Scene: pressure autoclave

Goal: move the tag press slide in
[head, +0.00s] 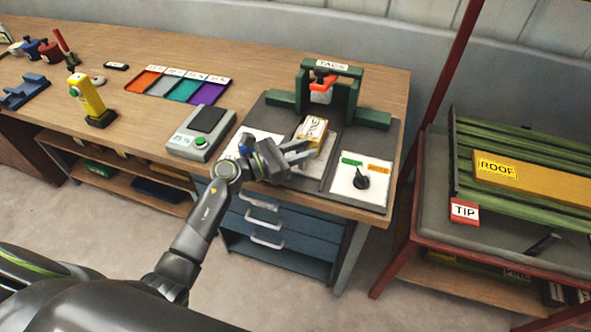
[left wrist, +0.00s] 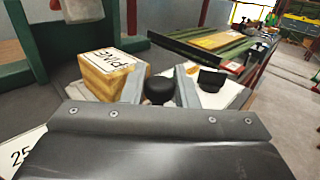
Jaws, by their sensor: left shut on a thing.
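The green tag press (head: 357,95), marked TAGS, stands at the back of a dark grey base, with a red and white part (head: 321,88) hanging in its frame. A wooden block (head: 311,132) with a lettered white label sits in front of the press; it also shows in the left wrist view (left wrist: 112,72). My left gripper (head: 306,153) is just in front of the block. In the left wrist view its fingers are shut on a round black knob (left wrist: 160,90). The slide under the knob is mostly hidden by the gripper and block. My right gripper is out of view.
A white panel (head: 345,188) with a black rotary switch (head: 361,178) and green and orange labels lies right of the gripper. A grey scale (head: 190,143) and colored trays (head: 148,81) are to the left. A red-framed rack (head: 423,185) stands at right.

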